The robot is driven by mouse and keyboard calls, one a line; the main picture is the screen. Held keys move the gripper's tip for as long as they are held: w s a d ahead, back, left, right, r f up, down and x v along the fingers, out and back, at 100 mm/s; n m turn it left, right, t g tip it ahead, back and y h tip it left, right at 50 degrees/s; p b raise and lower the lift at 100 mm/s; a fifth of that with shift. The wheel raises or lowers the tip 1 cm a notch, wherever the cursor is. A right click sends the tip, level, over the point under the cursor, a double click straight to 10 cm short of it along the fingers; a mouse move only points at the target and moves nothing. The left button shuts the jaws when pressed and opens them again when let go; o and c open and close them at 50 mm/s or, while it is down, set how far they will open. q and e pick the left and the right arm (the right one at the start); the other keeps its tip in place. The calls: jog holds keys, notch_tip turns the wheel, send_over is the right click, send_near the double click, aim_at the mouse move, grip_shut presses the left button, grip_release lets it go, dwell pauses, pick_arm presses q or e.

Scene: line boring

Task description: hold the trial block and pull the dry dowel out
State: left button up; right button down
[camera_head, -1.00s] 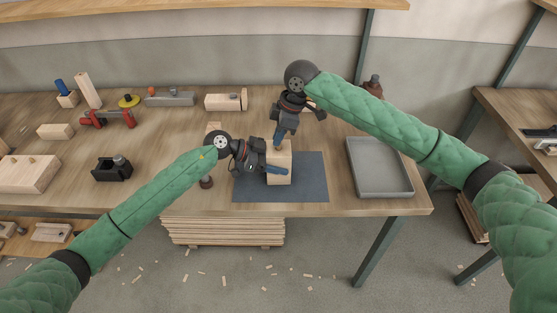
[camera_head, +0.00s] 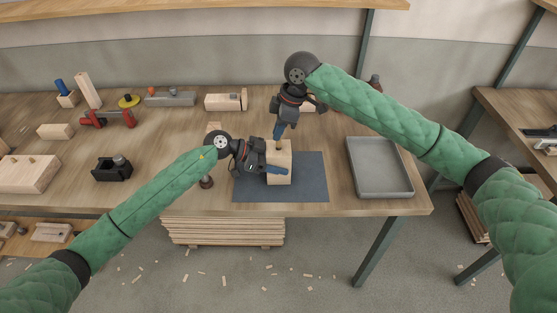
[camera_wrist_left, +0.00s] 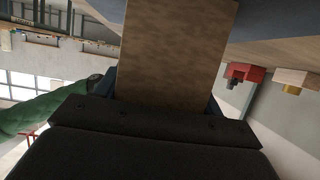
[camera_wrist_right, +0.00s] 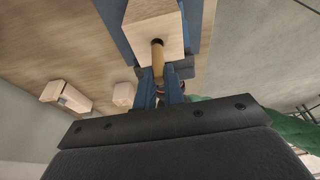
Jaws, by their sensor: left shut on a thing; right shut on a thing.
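The trial block (camera_head: 281,154), a pale wooden block, stands upright on the dark mat (camera_head: 310,185). My left gripper (camera_head: 277,166) is shut on it from the left, and its wooden face fills the top of the left wrist view (camera_wrist_left: 178,45). My right gripper (camera_head: 278,134) is above the block, pointing down, shut on the dry dowel (camera_wrist_right: 157,60). In the right wrist view the brown dowel runs from between the blue fingers to the hole in the block's end face (camera_wrist_right: 150,28). How deep it sits is hidden.
A grey tray (camera_head: 378,188) lies right of the mat. A wooden block (camera_head: 226,102) and a grey plane-like tool (camera_head: 170,98) lie at the back. A red clamp (camera_head: 107,119) and a black tool (camera_head: 112,170) are at left. The table's front edge is close below the mat.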

jog(key=shift+r, duration=2.35)
pick_arm(q)
jog(key=o, duration=1.3)
